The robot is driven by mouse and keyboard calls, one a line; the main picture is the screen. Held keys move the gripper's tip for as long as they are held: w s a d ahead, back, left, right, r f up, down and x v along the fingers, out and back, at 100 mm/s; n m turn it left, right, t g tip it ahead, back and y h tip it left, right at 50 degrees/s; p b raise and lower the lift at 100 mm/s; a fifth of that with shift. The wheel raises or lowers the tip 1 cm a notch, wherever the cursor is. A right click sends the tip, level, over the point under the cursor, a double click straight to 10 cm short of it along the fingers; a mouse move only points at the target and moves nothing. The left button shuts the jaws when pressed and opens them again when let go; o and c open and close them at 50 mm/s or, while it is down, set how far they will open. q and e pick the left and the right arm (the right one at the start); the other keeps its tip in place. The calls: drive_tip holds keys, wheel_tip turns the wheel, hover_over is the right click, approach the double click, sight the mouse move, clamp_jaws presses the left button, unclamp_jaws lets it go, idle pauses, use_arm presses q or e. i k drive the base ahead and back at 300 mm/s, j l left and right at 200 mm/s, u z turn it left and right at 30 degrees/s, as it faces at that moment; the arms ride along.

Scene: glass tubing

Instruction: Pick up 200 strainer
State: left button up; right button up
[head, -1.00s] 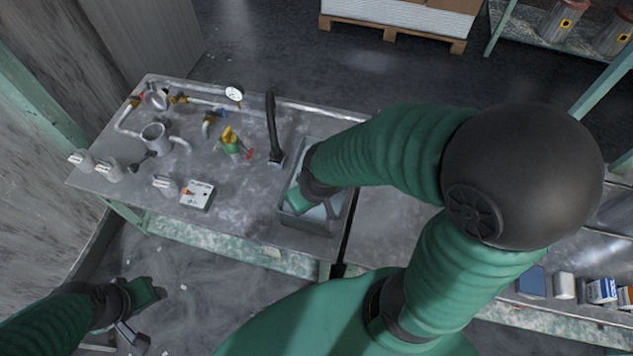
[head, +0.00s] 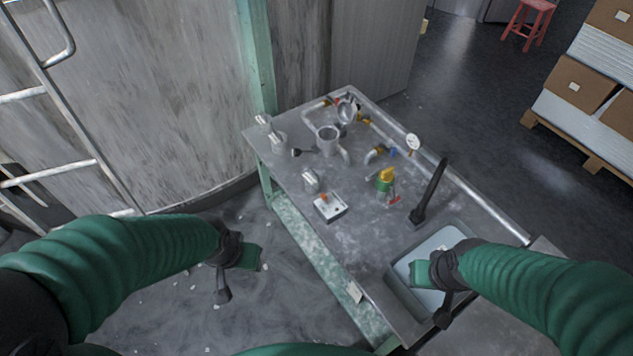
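No thing in view carries a readable "200" mark, so I cannot tell for certain which one is the strainer. My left gripper (head: 240,268) hangs over the floor, left of the bench. My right gripper (head: 433,288) is over the sink at the bench's near right. Both look empty; their finger opening is unclear.
The grey sink (head: 402,295) and a black tap (head: 429,192) occupy the right part. A yellow-green valve piece (head: 384,181), a white box (head: 330,207), white-topped items (head: 311,180) and pipes with a gauge (head: 413,142) stand on the bench.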

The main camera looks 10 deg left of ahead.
sight(313, 177)
drive_tip(key=i+j+z, duration=0.1)
drive_tip(key=i+j, duration=0.25)
drive_tip(key=j, duration=0.3)
drive_tip(key=i+j+z, duration=0.15)
drive_tip(key=j, duration=0.2)
drive_tip(key=i+j, duration=0.2)
drive_tip(key=j, duration=0.15)
drive_tip(key=i+j+z, duration=0.15)
drive_tip(key=j, duration=0.2)
drive_tip(key=i+j, duration=0.15)
drive_tip(key=j, duration=0.2)
drive_tip(key=i+j+z, duration=0.15)
drive_tip(key=j, duration=0.2)
drive_tip(key=i+j, duration=0.1)
drive_tip(key=j, duration=0.3)
drive_tip(key=z, duration=0.05)
